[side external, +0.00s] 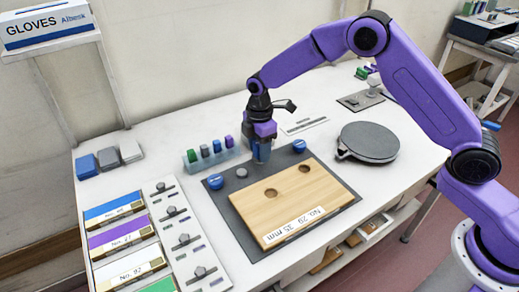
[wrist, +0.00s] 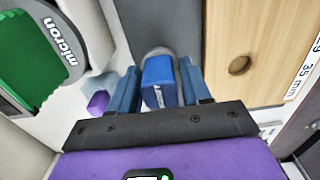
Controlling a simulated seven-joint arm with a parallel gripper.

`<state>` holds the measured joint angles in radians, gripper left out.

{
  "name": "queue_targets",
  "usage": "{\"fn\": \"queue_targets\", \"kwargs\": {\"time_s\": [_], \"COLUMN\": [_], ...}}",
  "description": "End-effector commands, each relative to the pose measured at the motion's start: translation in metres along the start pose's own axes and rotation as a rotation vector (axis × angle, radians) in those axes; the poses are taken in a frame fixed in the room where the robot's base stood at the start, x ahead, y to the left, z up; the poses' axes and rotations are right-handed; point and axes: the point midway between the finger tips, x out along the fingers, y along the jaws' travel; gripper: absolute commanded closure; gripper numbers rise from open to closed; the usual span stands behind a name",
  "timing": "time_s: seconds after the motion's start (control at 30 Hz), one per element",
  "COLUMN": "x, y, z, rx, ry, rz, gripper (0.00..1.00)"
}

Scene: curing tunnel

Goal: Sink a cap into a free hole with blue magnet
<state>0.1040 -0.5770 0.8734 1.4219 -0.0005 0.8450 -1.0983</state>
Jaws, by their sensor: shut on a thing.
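My gripper (side external: 262,158) is shut on the blue magnet (wrist: 160,85), a blue block with white lettering, between its fingers (wrist: 160,92). It hangs over the dark mat's back edge, behind the wooden board (side external: 290,205). A grey rounded edge shows behind the magnet in the wrist view; I cannot tell whether it is a cap. Two blue caps (side external: 215,181) (side external: 299,146) and a grey cap (side external: 242,173) lie on the mat. The board has two round holes (side external: 270,193) (side external: 304,168) that look empty; one shows in the wrist view (wrist: 239,65).
A rack (side external: 190,166) of coloured blocks stands left of my gripper; a green block (wrist: 35,55) looms in the wrist view. A round grey plate (side external: 368,142) stands right. Labelled boxes (side external: 115,210) and a knobbed panel (side external: 182,240) lie front left.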

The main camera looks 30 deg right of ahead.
Motion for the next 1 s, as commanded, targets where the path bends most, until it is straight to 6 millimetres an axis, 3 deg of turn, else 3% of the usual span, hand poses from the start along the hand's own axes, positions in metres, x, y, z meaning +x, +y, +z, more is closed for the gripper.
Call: {"fn": "queue_targets", "kwargs": {"time_s": [1.0], "x": [-0.027], "y": [0.0], "z": [0.0], "rx": [-0.001], "ry": [0.001], "rz": [0.002], "gripper": [0.89]}}
